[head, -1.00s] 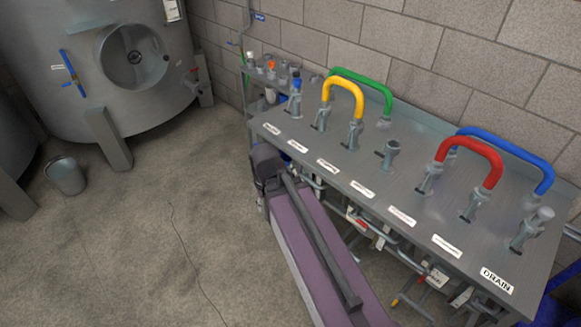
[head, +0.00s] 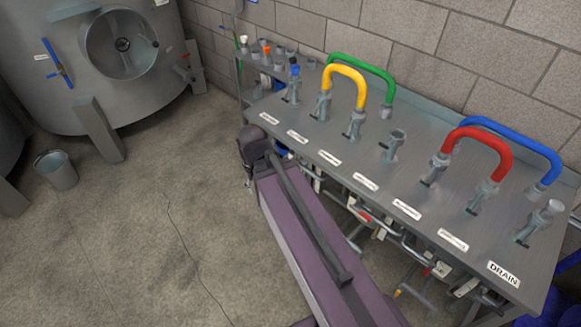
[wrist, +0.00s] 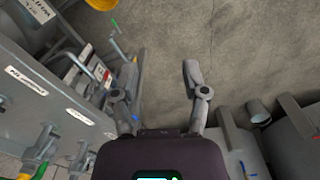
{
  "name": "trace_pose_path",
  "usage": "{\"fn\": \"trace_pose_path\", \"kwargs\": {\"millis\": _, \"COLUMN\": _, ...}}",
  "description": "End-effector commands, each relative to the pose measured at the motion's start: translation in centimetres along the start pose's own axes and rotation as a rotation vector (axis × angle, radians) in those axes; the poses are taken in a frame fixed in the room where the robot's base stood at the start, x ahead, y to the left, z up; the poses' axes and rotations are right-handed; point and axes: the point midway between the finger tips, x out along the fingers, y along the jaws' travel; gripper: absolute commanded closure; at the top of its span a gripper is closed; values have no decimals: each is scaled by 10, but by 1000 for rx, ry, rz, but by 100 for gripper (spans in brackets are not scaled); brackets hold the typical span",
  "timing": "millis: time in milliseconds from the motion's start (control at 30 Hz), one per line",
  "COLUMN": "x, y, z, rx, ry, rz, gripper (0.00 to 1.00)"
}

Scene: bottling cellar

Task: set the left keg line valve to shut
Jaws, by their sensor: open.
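Several small valves and pipes with white tags (head: 380,232) hang under the front edge of the steel bench. I cannot tell which is the left keg line valve, or how its handle stands; my arm covers part of this row. My gripper (wrist: 160,78) shows in the wrist view, its two fingers apart with nothing between them, over bare floor beside the bench front.
The bench top (head: 400,165) carries yellow (head: 345,72), green (head: 372,72), red (head: 485,142) and blue (head: 530,152) hoses and a DRAIN label (head: 504,273). A tank (head: 110,60) and a bucket (head: 56,170) stand left. Floor (head: 140,240) between is clear.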

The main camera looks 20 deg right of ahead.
Motion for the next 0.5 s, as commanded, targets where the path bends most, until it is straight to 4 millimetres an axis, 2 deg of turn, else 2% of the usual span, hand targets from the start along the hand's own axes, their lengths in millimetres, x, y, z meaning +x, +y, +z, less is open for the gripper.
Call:
{"fn": "trace_pose_path", "kwargs": {"millis": 267, "x": 16, "y": 5, "z": -6, "rx": 33, "ry": 1, "rz": 37, "gripper": 42}}
{"fn": "trace_pose_path", "kwargs": {"millis": 500, "x": 52, "y": 16, "z": -24, "rx": 127, "ry": 14, "rz": 145, "gripper": 42}}
